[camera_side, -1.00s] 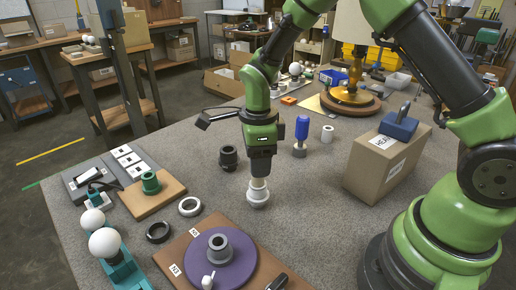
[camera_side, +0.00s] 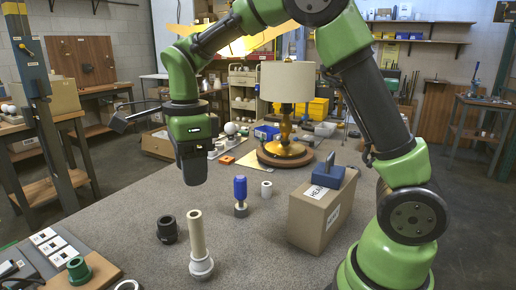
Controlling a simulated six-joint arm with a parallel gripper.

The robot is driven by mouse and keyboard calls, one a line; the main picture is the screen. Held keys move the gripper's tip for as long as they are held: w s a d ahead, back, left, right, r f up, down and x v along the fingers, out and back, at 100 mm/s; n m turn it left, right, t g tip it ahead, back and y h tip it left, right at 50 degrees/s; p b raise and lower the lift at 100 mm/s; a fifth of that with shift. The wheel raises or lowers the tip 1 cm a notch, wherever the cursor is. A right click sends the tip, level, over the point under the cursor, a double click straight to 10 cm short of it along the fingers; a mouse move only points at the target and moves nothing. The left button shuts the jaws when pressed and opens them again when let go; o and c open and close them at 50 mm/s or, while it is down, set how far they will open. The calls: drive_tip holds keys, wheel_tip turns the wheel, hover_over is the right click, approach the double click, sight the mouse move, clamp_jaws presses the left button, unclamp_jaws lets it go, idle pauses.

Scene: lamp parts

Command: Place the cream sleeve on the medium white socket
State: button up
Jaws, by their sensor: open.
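The cream sleeve (camera_side: 197,235) is a tall narrow tube standing upright. Its lower end meets the medium white socket (camera_side: 201,267), a wider white ring-shaped piece on the grey table. How deep the sleeve sits on the socket cannot be seen. My gripper (camera_side: 194,182) points down, empty, above the table and higher than the sleeve's top. In the picture it is close to the sleeve's top but apart from it. Its fingertips are dark and hard to make out.
A black ring-shaped socket (camera_side: 167,230) stands left of the sleeve. A blue-topped part (camera_side: 240,195) and a white cylinder (camera_side: 266,189) stand behind to the right. A cardboard box (camera_side: 318,215) is at the right, and a lamp (camera_side: 286,85) is behind. Table between is clear.

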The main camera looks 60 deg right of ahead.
drive_tip(key=s+r+n+t+y, duration=0.1)
drive_tip(key=s+r+n+t, duration=0.2)
drive_tip(key=s+n, duration=0.6)
drive_tip(key=s+r+n+t+y, duration=0.1)
drive_tip(key=s+r+n+t, duration=0.3)
drive_tip(key=s+n, duration=0.5)
drive_tip(key=n, duration=0.2)
drive_tip(key=shift+d+n, duration=0.2)
drive_tip(key=shift+n, duration=0.2)
